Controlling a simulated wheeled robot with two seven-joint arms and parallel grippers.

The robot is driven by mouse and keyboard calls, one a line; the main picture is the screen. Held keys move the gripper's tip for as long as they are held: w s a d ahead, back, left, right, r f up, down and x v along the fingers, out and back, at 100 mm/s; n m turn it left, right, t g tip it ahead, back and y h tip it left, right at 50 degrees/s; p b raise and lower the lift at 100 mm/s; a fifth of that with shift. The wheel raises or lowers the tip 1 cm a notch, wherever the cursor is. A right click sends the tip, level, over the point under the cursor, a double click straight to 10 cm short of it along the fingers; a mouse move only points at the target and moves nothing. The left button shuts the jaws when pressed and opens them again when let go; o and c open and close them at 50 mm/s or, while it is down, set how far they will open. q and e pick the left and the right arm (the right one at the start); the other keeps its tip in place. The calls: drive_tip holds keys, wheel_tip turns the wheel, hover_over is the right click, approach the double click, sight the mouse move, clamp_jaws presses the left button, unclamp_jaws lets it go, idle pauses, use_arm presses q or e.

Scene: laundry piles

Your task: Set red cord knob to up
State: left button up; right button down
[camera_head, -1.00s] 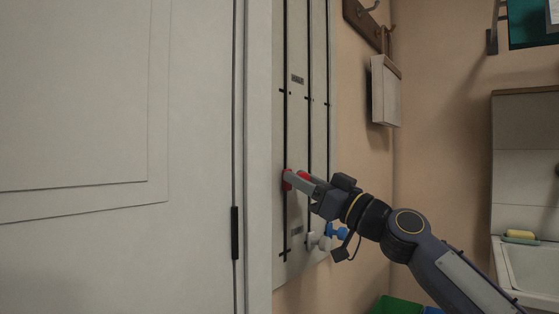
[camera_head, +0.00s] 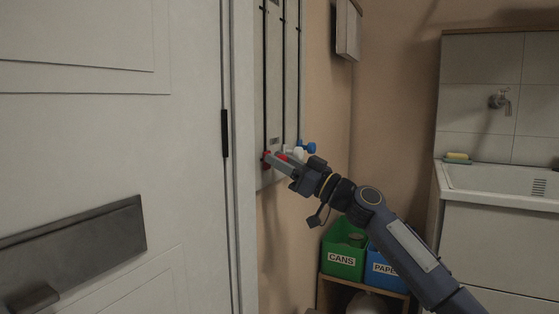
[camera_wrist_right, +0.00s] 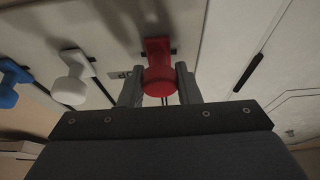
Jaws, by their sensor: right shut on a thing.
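The red cord knob (camera_head: 266,160) is low on the cord panel (camera_head: 274,100), at the dark vertical cord line on its left. My right gripper (camera_head: 279,161) reaches it from the right and is shut on it. In the right wrist view the red knob (camera_wrist_right: 159,80) sits between the two fingers (camera_wrist_right: 160,86). A small label (camera_wrist_right: 122,75) beside it is partly hidden, and I cannot read it surely. A white knob (camera_head: 298,154) and a blue knob (camera_head: 309,147) are on the other lines, at about the same low level. My left gripper is out of view.
A white door (camera_head: 120,120) with a dark handle plate (camera_head: 85,245) fills the left. A green CANS bin (camera_head: 343,258) and a blue bin (camera_head: 385,268) stand below the arm. A sink (camera_head: 500,185) is at right.

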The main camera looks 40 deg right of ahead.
drive_tip(key=shift+a, duration=0.15)
drive_tip(key=c, duration=1.1)
unclamp_jaws()
drive_tip(key=shift+s, duration=0.1)
drive_tip(key=shift+s+d+f, duration=0.1)
drive_tip(key=shift+s+d, duration=0.15)
drive_tip(key=shift+d, duration=0.05)
drive_tip(key=v, duration=0.7)
drive_tip(key=shift+p, duration=0.45)
